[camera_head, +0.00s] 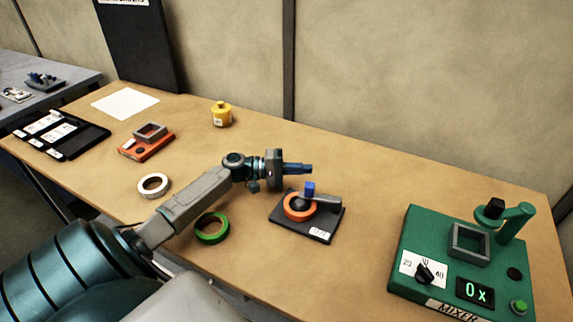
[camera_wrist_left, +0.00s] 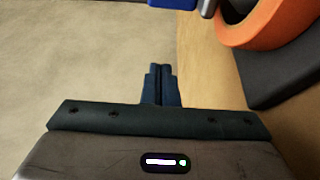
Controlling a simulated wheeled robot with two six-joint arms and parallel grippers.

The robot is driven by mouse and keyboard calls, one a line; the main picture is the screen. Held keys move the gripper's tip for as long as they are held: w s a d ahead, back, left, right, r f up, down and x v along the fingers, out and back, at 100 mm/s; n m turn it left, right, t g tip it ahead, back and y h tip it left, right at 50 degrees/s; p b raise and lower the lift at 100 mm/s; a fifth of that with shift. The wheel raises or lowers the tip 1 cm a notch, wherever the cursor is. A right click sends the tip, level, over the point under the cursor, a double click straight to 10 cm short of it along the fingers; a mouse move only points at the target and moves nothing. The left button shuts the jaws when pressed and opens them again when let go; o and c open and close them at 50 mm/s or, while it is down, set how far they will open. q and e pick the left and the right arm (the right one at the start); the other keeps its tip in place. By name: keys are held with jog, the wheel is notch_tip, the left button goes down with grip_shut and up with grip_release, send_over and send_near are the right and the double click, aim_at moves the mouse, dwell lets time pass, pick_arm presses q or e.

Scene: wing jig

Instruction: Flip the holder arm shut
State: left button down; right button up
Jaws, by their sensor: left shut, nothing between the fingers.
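The holder is a dark plate (camera_head: 285,224) with an orange ring (camera_head: 289,212) on it. A grey holder arm (camera_head: 325,201) with a blue tab (camera_head: 309,188) reaches from the plate's right side to the ring; I cannot tell whether it is fully down. My left gripper (camera_head: 307,168) is shut and empty, above and behind the holder, with its fingers pointing right. In the left wrist view the closed fingers (camera_wrist_left: 160,70) are apart from the blue tab (camera_wrist_left: 172,3) and the orange ring (camera_wrist_left: 262,25). My right gripper is out of view.
A green mixer (camera_head: 405,247) stands at the right. A green ring (camera_head: 212,239) and a white ring (camera_head: 153,192) lie near my left arm. A yellow pot (camera_head: 221,115) and a red box (camera_head: 160,150) stand further left. The table behind the holder is clear.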

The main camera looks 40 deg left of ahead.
pick_arm(q)
jog(key=shift+x, duration=0.85)
jog(key=s+p, duration=0.1)
jog(key=s+d+p, duration=0.1)
jog(key=s, duration=0.1)
jog(key=shift+r, duration=0.15)
jog(key=shift+s+d+p, duration=0.15)
jog(key=shift+s+p, duration=0.25)
jog(key=shift+s, duration=0.05)
jog(key=shift+d+f, duration=0.1)
jog(key=shift+f, duration=0.1)
